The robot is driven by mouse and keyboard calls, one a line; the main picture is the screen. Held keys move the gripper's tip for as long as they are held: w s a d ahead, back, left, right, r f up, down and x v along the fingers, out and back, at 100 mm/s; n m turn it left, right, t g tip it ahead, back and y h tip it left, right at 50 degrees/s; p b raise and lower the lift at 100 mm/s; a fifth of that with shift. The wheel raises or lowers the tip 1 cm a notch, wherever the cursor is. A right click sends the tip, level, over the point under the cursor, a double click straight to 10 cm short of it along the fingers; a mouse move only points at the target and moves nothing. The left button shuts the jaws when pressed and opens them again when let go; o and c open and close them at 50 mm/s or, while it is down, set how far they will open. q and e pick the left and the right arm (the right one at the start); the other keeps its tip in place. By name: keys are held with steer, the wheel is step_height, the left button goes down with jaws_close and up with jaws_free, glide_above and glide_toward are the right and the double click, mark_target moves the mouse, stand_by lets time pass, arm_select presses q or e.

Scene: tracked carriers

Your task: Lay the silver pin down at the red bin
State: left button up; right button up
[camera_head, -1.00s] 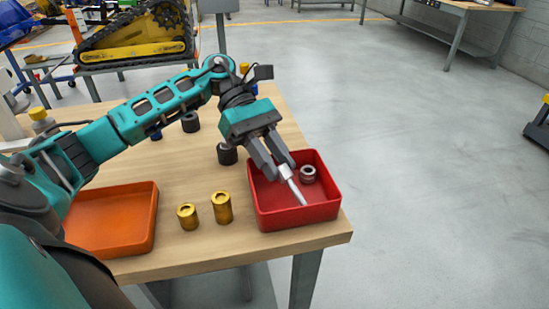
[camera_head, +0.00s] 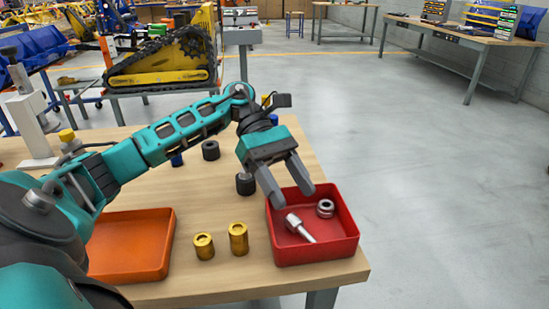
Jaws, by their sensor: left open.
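The silver pin (camera_head: 300,228) lies inside the red bin (camera_head: 318,250), on its floor, with its thick end toward the left wall. A silver ring-shaped part (camera_head: 325,208) sits in the same bin, behind and to the right of the pin. My left gripper (camera_head: 295,198) is open and empty above the left back part of the red bin. Its fingertips are apart from the pin. My right gripper is not in view.
An orange tray (camera_head: 130,262) stands at the table's front left. Two brass cylinders (camera_head: 204,246) (camera_head: 238,238) stand between tray and bin. Dark cylinders (camera_head: 245,184) (camera_head: 211,150) stand behind. The wooden table's (camera_head: 200,285) right edge is close to the bin.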

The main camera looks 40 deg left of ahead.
arm_select(q)
steer(key=v, duration=1.1)
steer(key=shift+a+r, duration=0.2)
